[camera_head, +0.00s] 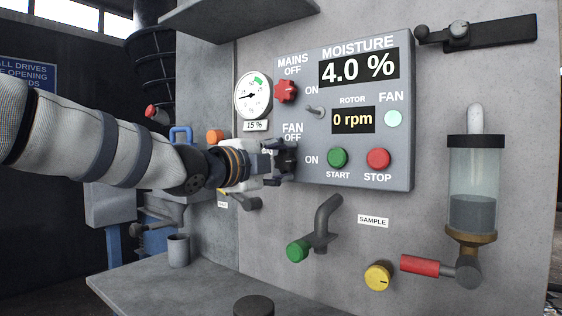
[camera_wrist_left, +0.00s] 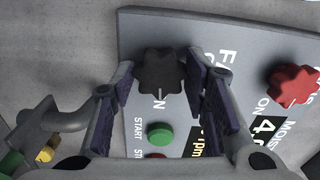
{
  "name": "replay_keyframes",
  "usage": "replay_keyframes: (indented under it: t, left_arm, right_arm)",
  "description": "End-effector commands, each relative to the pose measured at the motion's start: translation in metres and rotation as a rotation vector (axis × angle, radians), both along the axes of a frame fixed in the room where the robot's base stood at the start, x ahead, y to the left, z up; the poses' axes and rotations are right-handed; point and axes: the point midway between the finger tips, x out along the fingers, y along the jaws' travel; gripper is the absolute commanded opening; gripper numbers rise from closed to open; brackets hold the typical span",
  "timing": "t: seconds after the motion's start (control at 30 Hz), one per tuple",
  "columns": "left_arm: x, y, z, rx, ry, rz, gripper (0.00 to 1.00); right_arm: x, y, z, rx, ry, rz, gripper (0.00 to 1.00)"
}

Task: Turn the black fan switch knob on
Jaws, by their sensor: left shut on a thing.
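The black fan switch knob (camera_head: 289,160) sits at the left edge of the grey control panel, between the FAN OFF and ON labels. In the left wrist view the lobed black knob (camera_wrist_left: 160,72) lies between the two finger pads. My left gripper (camera_head: 279,161) is shut on the knob, with a finger on either side, and its fingers partly hide it in the head view. It also shows in the left wrist view (camera_wrist_left: 162,80). The round FAN lamp (camera_head: 393,118) is pale mint. My right gripper is not in view.
The red MAINS knob (camera_head: 286,92) is just above. The green START button (camera_head: 338,158) and red STOP button (camera_head: 378,159) are to the right. A round gauge (camera_head: 253,94) is on the wall. A grey pipe with a green end (camera_head: 298,249) juts out below.

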Motion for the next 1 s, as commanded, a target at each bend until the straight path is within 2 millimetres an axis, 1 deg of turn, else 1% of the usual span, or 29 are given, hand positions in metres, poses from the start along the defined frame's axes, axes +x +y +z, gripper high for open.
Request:
replay_keyframes:
  t: [0.3, 0.8, 0.83, 0.87, 0.9, 1.0]
  left_arm:
    - [0.0005, 0.0005, -0.0004, 0.078, -0.056, 0.001, 0.14]
    - [0.0004, 0.0007, 0.0003, 0.09, -0.067, 0.001, 0.13]
    - [0.0004, 0.0007, 0.0003, 0.09, -0.067, 0.001, 0.43]
    - [0.0004, 0.0007, 0.0003, 0.09, -0.067, 0.001, 0.5]
    - [0.0004, 0.0007, 0.0004, 0.09, -0.067, 0.001, 0.59]
    - [0.0003, 0.0006, 0.0004, 0.089, -0.066, 0.001, 0.6]
  right_arm:
    - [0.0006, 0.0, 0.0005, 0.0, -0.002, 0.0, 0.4]
    - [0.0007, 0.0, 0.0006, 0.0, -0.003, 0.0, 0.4]
    - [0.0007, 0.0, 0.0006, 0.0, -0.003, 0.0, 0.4]
    - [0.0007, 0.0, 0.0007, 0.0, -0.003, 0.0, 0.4]
    - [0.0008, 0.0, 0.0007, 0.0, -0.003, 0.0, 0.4]
    - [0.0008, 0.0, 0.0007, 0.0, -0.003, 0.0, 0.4]
